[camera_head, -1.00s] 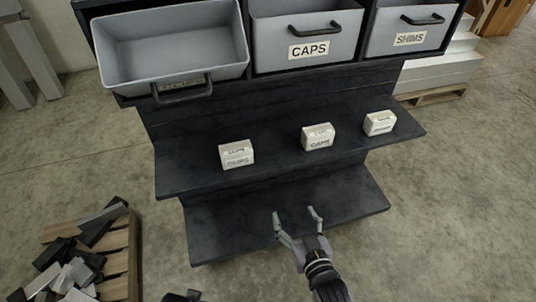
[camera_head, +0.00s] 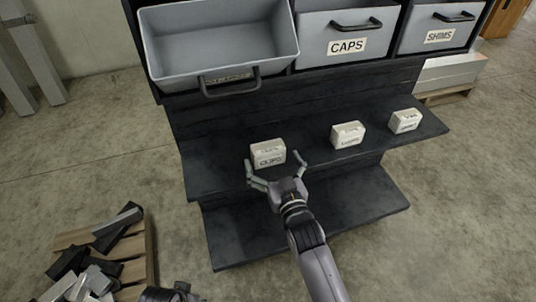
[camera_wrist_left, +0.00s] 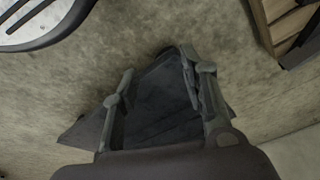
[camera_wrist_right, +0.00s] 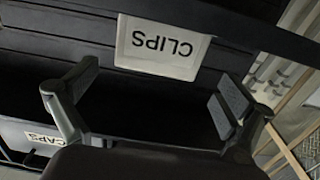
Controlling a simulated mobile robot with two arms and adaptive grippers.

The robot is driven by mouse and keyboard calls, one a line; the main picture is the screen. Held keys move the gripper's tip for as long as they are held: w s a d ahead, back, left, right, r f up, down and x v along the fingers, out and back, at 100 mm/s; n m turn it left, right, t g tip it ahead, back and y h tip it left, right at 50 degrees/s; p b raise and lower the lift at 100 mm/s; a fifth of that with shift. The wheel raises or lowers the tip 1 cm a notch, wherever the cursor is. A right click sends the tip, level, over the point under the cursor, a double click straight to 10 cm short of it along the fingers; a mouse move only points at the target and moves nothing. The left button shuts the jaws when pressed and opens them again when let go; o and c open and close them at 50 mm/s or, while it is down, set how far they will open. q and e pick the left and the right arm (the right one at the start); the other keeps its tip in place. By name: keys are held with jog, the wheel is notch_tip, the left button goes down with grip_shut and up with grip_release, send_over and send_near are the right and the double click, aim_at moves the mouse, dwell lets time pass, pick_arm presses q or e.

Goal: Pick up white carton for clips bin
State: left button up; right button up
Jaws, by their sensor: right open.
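The white carton labelled CLIPS (camera_head: 268,152) stands on the upper dark shelf, leftmost of three cartons. In the right wrist view the carton (camera_wrist_right: 160,48) shows its CLIPS label upside down, beyond and between the fingertips. My right gripper (camera_head: 274,168) is open in front of the carton, its fingers either side of the lower front, not closed on it. The clips bin (camera_head: 215,50) is the grey bin pulled out at the upper left; its label is partly hidden by its handle. My left gripper (camera_wrist_left: 160,85) is open and empty, pointing at the floor area.
The CAPS carton (camera_head: 347,134) and another white carton (camera_head: 405,121) stand to the right on the same shelf. The CAPS bin (camera_head: 346,36) and SHIMS bin (camera_head: 440,28) are above. A pallet with metal offcuts (camera_head: 95,262) lies at the lower left.

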aim_at(271, 154)
jog(key=b+x, duration=0.1)
jog(key=x, duration=0.3)
jog(key=shift+d, duration=0.2)
jog(key=shift+w+a, duration=0.15)
jog(key=shift+w, duration=0.35)
pick_arm(q)
jog(key=v, duration=0.2)
jog(key=w+v, duration=0.1)
jog(key=v, duration=0.1)
jog(key=shift+s+r, duration=0.1)
jog(key=shift+r, duration=0.15)
pick_arm(e)
jog(key=shift+c, duration=0.4)
jog(key=c, duration=1.2)
